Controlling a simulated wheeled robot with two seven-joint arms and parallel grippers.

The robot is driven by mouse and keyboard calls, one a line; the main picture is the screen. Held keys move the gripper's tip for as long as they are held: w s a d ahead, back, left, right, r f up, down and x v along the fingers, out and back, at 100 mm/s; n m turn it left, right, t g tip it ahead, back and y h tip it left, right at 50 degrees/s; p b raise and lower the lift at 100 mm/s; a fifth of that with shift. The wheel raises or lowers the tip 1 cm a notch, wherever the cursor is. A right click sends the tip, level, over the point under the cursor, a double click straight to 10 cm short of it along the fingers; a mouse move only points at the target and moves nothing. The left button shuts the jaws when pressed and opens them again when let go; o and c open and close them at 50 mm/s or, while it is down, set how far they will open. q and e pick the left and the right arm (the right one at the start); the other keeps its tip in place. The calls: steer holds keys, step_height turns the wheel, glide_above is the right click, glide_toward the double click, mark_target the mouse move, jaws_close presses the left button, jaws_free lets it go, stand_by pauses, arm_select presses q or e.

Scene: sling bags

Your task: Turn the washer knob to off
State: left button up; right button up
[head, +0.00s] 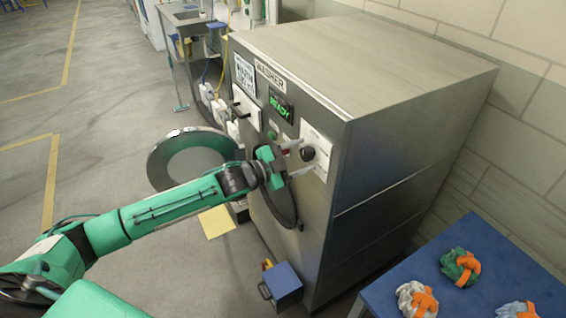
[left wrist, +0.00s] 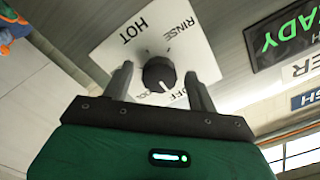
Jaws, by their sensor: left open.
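The washer knob (head: 308,153) is a round black dial on a white plate, high on the washer's (head: 375,60) front. In the left wrist view the knob (left wrist: 158,73) sits between my left gripper's two grey fingers (left wrist: 158,84). The plate reads HOT, RINSE and OFF, with another label partly hidden. A small pale mark shows at the knob's lower edge, near OFF; its exact setting is hard to tell. My left gripper (head: 299,158) is open, its fingers on either side of the knob. I cannot tell whether they touch it. My right gripper is not in view.
A green READY display (head: 280,107) is beside the plate. The round washer door (head: 192,160) stands open to the left, near my left arm. A blue box (head: 284,286) sits on the floor. A blue table (head: 480,255) with several sling bags (head: 460,267) stands at lower right.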

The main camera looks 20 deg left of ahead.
arm_select(q)
steer(key=b+v, duration=0.5)
steer(key=v, duration=0.8)
steer(key=shift+s, duration=0.15)
steer(key=shift+a, duration=0.15)
